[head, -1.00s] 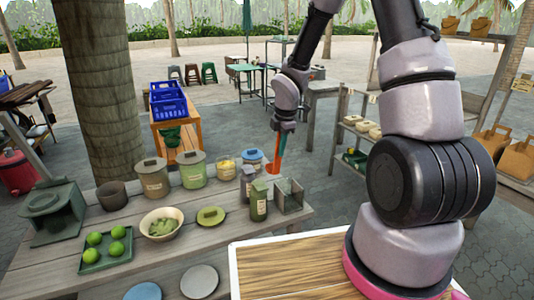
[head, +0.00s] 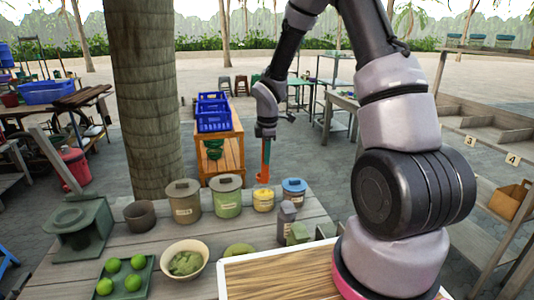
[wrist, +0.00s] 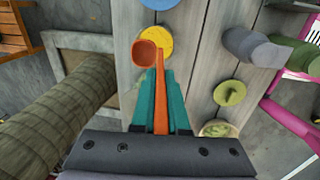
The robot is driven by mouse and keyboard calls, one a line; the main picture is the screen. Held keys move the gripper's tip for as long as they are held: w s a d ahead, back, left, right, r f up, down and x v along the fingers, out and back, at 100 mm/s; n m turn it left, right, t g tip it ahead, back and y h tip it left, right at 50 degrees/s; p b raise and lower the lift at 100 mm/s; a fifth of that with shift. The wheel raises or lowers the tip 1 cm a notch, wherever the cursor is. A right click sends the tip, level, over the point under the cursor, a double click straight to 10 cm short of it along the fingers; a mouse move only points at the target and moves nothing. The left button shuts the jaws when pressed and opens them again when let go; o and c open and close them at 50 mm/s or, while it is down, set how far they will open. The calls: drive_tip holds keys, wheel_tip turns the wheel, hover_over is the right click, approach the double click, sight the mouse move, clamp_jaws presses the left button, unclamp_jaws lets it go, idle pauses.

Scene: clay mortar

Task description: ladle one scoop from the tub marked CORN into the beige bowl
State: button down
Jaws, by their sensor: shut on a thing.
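My gripper (head: 265,151) is shut on the handle of an orange ladle (head: 263,178). In the wrist view the teal fingers (wrist: 161,100) close on the handle, and the ladle's scoop (wrist: 146,54) looks empty. The scoop appears above a small tub with yellow contents (head: 263,203), overlapping its edge in the wrist view (wrist: 160,40); I cannot tell whether they touch. Its label is too small to read. The beige bowl (head: 203,253) holds something green and stands at the front of the table, left of the ladle. Its rim also shows in the wrist view (wrist: 208,125).
Beside the yellow tub stand a blue-topped tub (head: 294,193), a green tub (head: 227,198) and a beige tub (head: 185,203). Grey and green containers (head: 287,222) stand in front. A green lid (head: 239,249) lies right of the bowl. A tray (head: 145,276) holds green fruit.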

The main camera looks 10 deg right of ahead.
wheel_tip(320, 180, down, 9)
idle(0.6)
idle(0.7)
drive_tip(key=shift+r, duration=4.7)
